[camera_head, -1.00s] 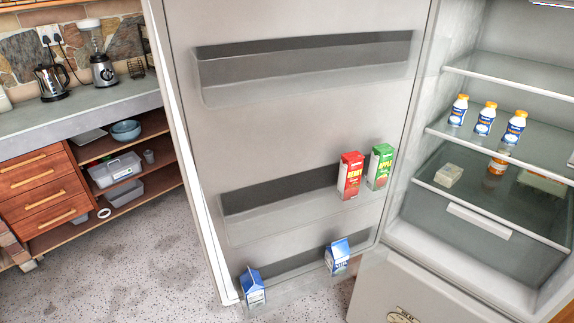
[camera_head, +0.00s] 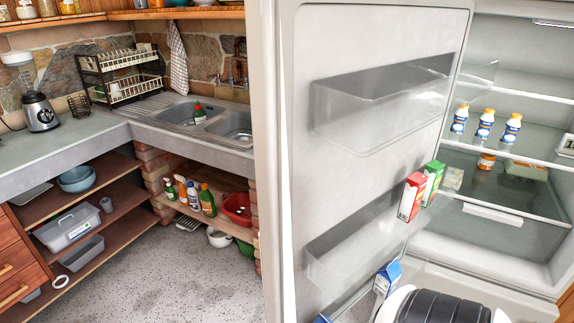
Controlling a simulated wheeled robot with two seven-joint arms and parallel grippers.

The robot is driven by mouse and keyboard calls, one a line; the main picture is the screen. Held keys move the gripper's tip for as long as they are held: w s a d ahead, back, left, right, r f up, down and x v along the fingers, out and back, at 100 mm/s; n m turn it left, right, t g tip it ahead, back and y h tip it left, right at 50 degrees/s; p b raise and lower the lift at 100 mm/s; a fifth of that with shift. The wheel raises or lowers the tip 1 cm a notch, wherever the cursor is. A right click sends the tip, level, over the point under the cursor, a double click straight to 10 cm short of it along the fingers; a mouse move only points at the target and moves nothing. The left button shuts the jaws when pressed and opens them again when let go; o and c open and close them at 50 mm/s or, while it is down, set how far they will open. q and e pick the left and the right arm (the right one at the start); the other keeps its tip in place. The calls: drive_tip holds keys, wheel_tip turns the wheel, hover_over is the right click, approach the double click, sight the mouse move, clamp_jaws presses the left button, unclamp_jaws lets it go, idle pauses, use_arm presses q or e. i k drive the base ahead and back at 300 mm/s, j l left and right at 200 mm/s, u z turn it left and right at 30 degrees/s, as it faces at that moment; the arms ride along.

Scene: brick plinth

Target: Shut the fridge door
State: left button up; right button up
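The fridge door (camera_head: 345,190) stands open, its inner face toward me and its free edge (camera_head: 272,170) at the left. Its shelves hold a red carton (camera_head: 411,197), a green carton (camera_head: 433,182) and a blue carton (camera_head: 387,278). A bit of another blue carton (camera_head: 323,319) shows at the bottom edge. The fridge interior (camera_head: 500,185) is exposed at the right. A black and white part of my arm shows at the bottom, in front of the door's lower hinge side. Neither gripper shows.
Three white and blue bottles (camera_head: 485,124) with orange caps stand on a fridge shelf. Left of the door are a counter (camera_head: 60,150) with a blender (camera_head: 40,110), a sink (camera_head: 190,112), and open shelves below. The speckled floor (camera_head: 170,275) there is clear.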

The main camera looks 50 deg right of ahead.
sight(350, 99)
drive_tip(key=i+j, duration=0.15)
drive_tip(key=i, duration=0.2)
drive_tip(key=i+j, duration=0.1)
drive_tip(key=i, duration=0.3)
drive_tip(key=i+z, duration=0.15)
drive_tip(key=z, duration=0.25)
drive_tip(key=i+z, duration=0.2)
drive_tip(key=z, duration=0.15)
drive_tip(key=i+j+z, duration=0.1)
drive_tip(key=z, duration=0.3)
drive_tip(key=i+j+z, duration=0.1)
drive_tip(key=z, duration=0.25)
drive_tip(key=i+z, duration=0.2)
drive_tip(key=z, duration=0.3)
drive_tip(key=i+z, duration=0.15)
drive_tip(key=z, duration=0.3)
drive_tip(key=i+j+z, duration=0.15)
drive_tip(key=z, duration=0.35)
drive_tip(key=i+j+z, duration=0.15)
drive_tip(key=z, duration=0.3)
drive_tip(key=i+j+z, duration=0.1)
drive_tip(key=j+z, duration=0.2)
drive_tip(key=z, duration=0.2)
